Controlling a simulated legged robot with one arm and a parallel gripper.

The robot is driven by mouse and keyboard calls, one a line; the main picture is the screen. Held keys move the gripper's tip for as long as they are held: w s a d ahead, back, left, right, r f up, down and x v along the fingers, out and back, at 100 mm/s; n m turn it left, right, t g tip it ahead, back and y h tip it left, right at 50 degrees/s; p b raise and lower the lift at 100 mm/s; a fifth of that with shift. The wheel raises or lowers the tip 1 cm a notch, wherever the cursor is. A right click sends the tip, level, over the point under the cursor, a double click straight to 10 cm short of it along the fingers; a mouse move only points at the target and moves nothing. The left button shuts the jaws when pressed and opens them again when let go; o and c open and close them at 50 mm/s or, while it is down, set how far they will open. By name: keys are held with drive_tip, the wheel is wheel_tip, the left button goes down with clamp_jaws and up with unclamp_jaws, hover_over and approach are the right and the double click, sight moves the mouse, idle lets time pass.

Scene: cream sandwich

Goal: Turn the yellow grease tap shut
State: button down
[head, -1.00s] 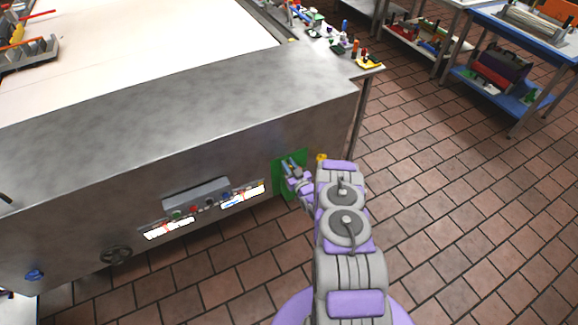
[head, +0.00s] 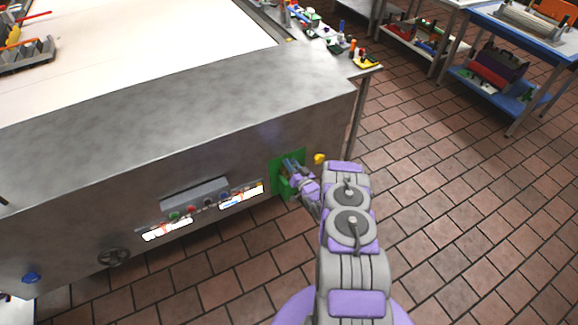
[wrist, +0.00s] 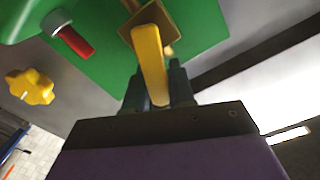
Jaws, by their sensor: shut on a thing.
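The yellow grease tap shows in the wrist view as a yellow lever (wrist: 151,66) sticking out from a square brass-coloured base (wrist: 135,28). The base sits on a green panel (wrist: 103,62). My gripper (wrist: 160,88) is shut on the lever, with a dark finger on either side of it. In the head view my gripper (head: 289,168) is at the green panel (head: 277,178) on the machine's side. The lever is hidden there behind the fingers and arm.
A yellow lobed knob (wrist: 30,87) is beside the panel; it also shows in the head view (head: 319,158). A red-tipped part (wrist: 76,41) is near the lever. The machine (head: 190,110) fills the left. Blue carts (head: 500,88) stand far right, with open tiled floor between.

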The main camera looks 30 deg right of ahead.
drive_tip(key=m, duration=0.1)
drive_tip(key=d+f+m, duration=0.1)
drive_tip(key=m, duration=0.1)
drive_tip(key=shift+d+b, duration=0.15)
drive_tip(key=shift+b, duration=0.25)
drive_tip(key=m+b, duration=0.1)
drive_tip(key=m, duration=0.1)
drive_tip(key=d+f+m, duration=0.1)
drive_tip(key=m, duration=0.1)
drive_tip(key=shift+d+f+b, duration=0.15)
drive_tip(key=shift+f+b, duration=0.05)
drive_tip(key=shift+b, duration=0.15)
drive_tip(key=m, duration=0.2)
drive_tip(key=f+m+b, duration=0.1)
drive_tip(key=shift+d+f+m, duration=0.15)
drive_tip(key=shift+d+m, duration=0.05)
drive_tip(key=shift+m, duration=0.2)
drive_tip(key=shift+d+f+m+b, duration=0.1)
drive_tip(key=shift+f+m+b, duration=0.3)
drive_tip(key=shift+m, duration=0.7)
drive_tip(key=shift+f, duration=0.1)
drive_tip(key=c, duration=1)
unclamp_jaws()
drive_tip(key=shift+c, duration=0.2)
